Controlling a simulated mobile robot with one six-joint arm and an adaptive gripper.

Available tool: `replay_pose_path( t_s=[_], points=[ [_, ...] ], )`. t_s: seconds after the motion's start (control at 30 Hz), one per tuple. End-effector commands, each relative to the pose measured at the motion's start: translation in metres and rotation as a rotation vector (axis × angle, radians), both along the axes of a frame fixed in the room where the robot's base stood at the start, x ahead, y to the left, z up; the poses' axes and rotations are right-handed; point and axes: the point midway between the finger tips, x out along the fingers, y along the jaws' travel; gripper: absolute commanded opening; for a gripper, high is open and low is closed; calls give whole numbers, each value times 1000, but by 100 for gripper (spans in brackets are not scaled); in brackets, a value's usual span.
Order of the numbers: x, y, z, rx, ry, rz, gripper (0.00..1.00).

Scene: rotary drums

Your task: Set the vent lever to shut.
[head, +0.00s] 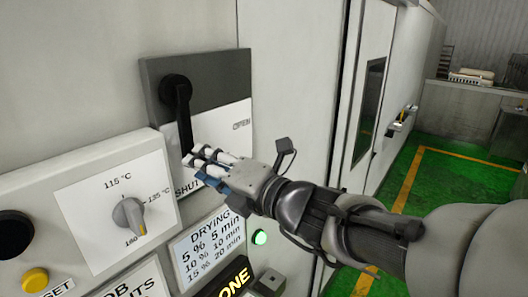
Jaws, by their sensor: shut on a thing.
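The black vent lever (183,115) hangs from a round pivot at the upper left of its grey and white plate (225,72). It points almost straight down, leaning slightly right at its lower end. The word OPEN (242,125) is printed at the plate's right, and the word SHUT (187,191) is printed near its bottom, partly covered by my gripper. My gripper (193,166) comes in from the right and is shut on the lower end of the lever. The fingers hide the lever's tip.
Below left is a panel with a grey temperature knob (130,214), a yellow button (35,281) and a black knob (14,234). A drying chart (208,248) and a lit green button (260,237) sit under my gripper. Green floor (455,185) is open at the right.

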Motion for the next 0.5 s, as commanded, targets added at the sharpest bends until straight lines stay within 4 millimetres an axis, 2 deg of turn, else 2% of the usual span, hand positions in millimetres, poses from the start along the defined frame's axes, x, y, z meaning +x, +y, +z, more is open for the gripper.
replay_pose_path(
  t_s=[0.37, 0.4, 0.5],
  points=[
    [-1, 1, -1, 3, 6, 2, 0],
    [-1, 1, -1, 3, 6, 2, 31],
    [-1, 1, -1, 3, 5, 2, 38]
  ],
)
